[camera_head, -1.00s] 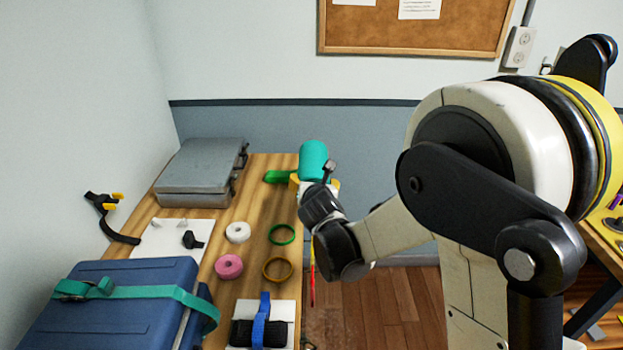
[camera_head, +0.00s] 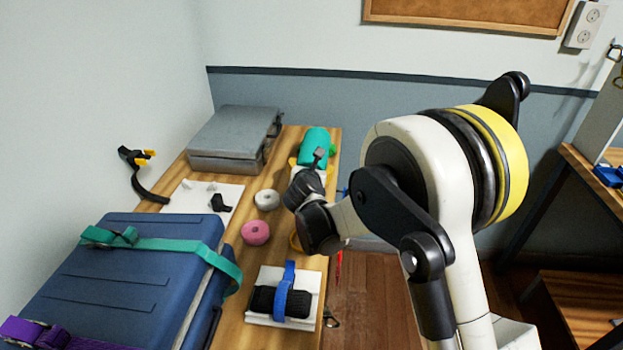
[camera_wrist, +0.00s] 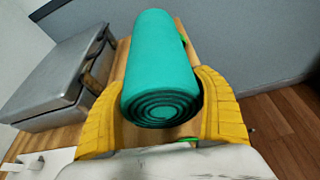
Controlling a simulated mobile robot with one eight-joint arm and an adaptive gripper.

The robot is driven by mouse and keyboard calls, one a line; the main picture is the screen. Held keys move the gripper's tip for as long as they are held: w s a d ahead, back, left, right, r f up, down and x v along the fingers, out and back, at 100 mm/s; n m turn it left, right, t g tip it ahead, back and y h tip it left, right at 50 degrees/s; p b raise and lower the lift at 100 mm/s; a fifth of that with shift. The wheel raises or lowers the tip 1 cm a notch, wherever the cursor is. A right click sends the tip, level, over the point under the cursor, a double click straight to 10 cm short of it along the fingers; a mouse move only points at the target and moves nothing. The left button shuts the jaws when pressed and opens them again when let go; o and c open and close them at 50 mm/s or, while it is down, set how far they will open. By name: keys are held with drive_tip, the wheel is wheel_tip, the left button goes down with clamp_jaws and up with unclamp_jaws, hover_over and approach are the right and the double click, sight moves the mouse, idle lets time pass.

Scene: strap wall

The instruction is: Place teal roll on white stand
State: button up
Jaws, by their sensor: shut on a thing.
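My gripper (camera_wrist: 162,88) is shut on the teal roll (camera_wrist: 160,55), its yellow fingers on either side. The roll's spiral end faces the wrist camera. In the head view the teal roll (camera_head: 314,146) is over the far right part of the wooden table; I cannot tell its height above it. I cannot tell which white piece is the white stand. A white base (camera_head: 256,319) at the table's near end bears a black roll under a blue strap. A flat white board (camera_head: 180,205) lies at left with a black clip on it.
A grey case (camera_head: 225,140) stands at the back left. A blue case (camera_head: 120,290) with teal and purple straps fills the near left. A white roll (camera_head: 267,200) and a pink roll (camera_head: 255,233) lie mid-table. Wooden floor is open at right, before another workbench.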

drive_tip(key=shift+f+b, duration=0.6)
drive_tip(key=shift+f, duration=0.85)
drive_tip(key=shift+f, duration=0.15)
drive_tip(key=o, duration=1.2)
drive_tip(key=shift+o, duration=0.2)
